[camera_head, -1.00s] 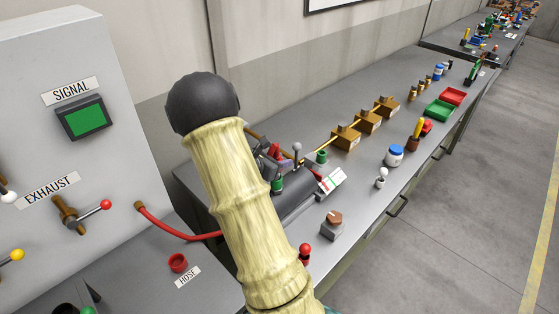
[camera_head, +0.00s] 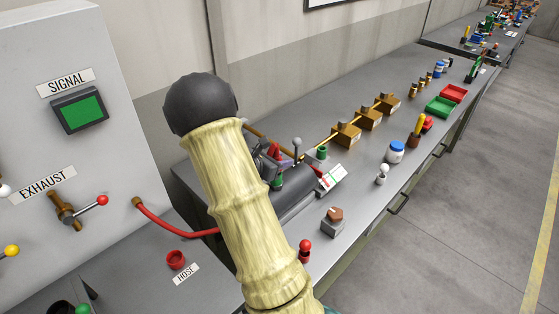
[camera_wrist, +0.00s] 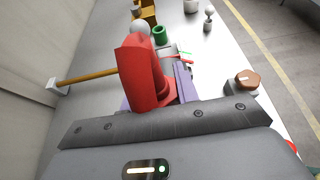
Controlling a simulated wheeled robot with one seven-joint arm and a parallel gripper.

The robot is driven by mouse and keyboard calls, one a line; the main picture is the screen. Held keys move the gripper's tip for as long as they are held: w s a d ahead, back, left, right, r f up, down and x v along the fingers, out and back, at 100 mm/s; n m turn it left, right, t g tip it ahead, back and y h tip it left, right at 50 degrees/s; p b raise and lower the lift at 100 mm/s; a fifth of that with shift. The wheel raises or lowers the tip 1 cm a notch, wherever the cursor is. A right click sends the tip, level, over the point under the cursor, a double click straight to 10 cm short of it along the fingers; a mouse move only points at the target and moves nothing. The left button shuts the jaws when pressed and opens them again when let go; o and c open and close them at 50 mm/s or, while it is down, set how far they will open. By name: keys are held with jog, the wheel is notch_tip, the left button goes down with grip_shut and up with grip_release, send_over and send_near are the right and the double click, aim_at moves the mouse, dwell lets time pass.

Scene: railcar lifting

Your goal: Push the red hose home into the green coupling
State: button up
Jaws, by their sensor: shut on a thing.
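The red hose (camera_head: 170,227) runs from the cabinet's side and passes behind my pale arm. My gripper (camera_head: 272,160) is just beyond the arm, over the bench, and partly hidden by it. In the wrist view, my gripper (camera_wrist: 152,95) is shut on a red end piece (camera_wrist: 138,70), between purple-grey fingers. The green coupling (camera_wrist: 159,35) stands past the red piece, near a white label; it also shows in the head view (camera_head: 321,153). The red piece looks apart from it, but depth is hard to judge. The piece's lower end is hidden.
A cabinet with a green signal screen (camera_head: 80,112) and a red-knobbed exhaust lever (camera_head: 82,208) stands left. A red cup (camera_head: 176,260) sits by the hose label. Brown blocks (camera_head: 346,135), a white-and-blue jar (camera_head: 396,151) and a brown-topped knob (camera_head: 334,216) stand on the bench.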

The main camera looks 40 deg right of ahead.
jog(key=shift+f+b, duration=0.3)
jog(key=shift+f, duration=0.1)
jog(key=o, duration=1.2)
jog(key=shift+c, duration=0.2)
jog(key=b+v, duration=0.2)
jog(key=v, duration=1.5)
jog(key=shift+a+b, duration=0.25)
jog(key=shift+b, duration=0.05)
